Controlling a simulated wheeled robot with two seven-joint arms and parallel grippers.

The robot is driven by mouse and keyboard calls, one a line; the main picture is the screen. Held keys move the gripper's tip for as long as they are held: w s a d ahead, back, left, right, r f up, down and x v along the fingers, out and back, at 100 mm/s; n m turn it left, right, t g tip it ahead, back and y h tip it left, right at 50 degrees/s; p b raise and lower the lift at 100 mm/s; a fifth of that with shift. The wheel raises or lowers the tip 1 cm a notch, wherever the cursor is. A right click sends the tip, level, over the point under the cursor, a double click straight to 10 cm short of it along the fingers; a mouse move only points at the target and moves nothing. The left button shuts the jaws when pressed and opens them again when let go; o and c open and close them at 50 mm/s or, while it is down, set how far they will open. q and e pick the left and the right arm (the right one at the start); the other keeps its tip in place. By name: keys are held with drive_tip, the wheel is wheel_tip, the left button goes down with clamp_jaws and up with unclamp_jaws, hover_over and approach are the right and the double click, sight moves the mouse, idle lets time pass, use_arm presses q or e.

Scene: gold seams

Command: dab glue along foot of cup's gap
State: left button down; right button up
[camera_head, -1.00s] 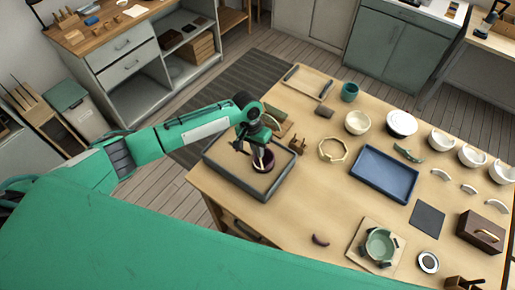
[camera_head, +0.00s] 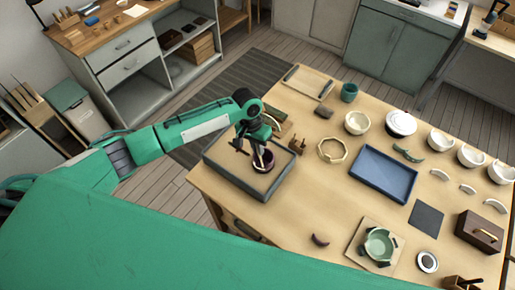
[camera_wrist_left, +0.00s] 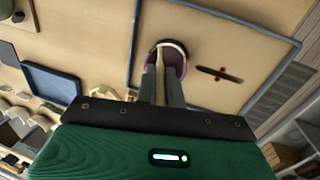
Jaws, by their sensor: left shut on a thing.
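A purple cup (camera_head: 263,166) with a pale rim stands in the sand-coloured tray (camera_head: 225,171) with dark edges at the table's left end. The cup also shows in the left wrist view (camera_wrist_left: 181,64), partly covered by my fingers. My left gripper (camera_head: 260,152) is above the cup, pointing down. In the left wrist view its fingers (camera_wrist_left: 161,82) are shut on a thin tan stick (camera_wrist_left: 160,66), whose far end reaches the cup. I cannot tell whether the tip touches it. The cup's gap and foot cannot be made out. My right gripper is not in view.
A thin dark stick with red marks (camera_wrist_left: 219,74) lies beside the cup. A small brown rack (camera_head: 297,146) stands right of the tray. A blue tray (camera_head: 385,175), a gold-coloured ring (camera_head: 333,150) and several bowls are further right. The table's front middle is mostly clear.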

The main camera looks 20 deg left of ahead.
use_arm(q)
drive_tip(key=shift+r, duration=3.4)
